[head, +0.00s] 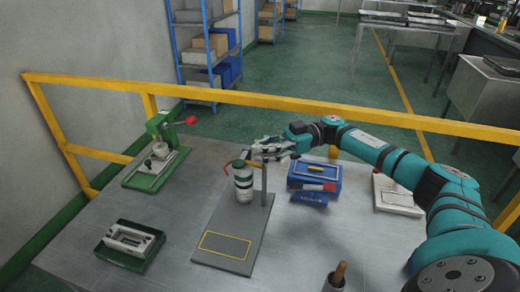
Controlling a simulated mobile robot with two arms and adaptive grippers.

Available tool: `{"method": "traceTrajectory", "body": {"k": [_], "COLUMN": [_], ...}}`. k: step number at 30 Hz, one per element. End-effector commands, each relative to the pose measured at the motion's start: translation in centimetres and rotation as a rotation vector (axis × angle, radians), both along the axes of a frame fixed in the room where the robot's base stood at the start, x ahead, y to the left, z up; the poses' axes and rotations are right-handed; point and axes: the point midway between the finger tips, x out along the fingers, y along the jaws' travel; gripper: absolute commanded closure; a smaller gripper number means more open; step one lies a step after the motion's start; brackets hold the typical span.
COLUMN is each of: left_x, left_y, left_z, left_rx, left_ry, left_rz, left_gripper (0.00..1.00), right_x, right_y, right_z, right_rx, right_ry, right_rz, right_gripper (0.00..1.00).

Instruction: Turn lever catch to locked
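A slim grey post (264,185) rises from the plate to the canister's right. My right gripper (257,150) points left at the height of the post's top, just behind or above the canister's top. I cannot tell whether it touches either one, or how far its fingers are apart. A green clamp press with a red knob (191,120) stands at the back left. My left gripper is out of view.
A green-based fixture (130,243) lies front left. A blue box (315,175) with a red-and-white item, a white tray (397,196) and a cup with a wooden handle (337,276) are on the right. A yellow rail (270,98) runs behind the table. The right front is partly clear.

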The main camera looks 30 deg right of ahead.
Motion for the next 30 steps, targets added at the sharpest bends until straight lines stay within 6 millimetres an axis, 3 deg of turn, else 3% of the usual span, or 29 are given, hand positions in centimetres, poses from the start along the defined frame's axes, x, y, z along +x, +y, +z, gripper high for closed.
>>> {"method": "traceTrajectory", "body": {"k": [23,30], "left_x": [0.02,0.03], "left_y": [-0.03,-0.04], "left_z": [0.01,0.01], "left_rx": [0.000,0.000], "left_ry": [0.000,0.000], "left_rz": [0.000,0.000], "left_gripper": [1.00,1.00], "right_x": [0.10,0.06], "right_y": [-0.10,-0.05], "right_z": [0.23,0.14], "right_rx": [0.002,0.002], "right_ry": [-0.003,-0.002], "right_rz": [-0.005,-0.003], "right_gripper": [1.00,0.66]}}
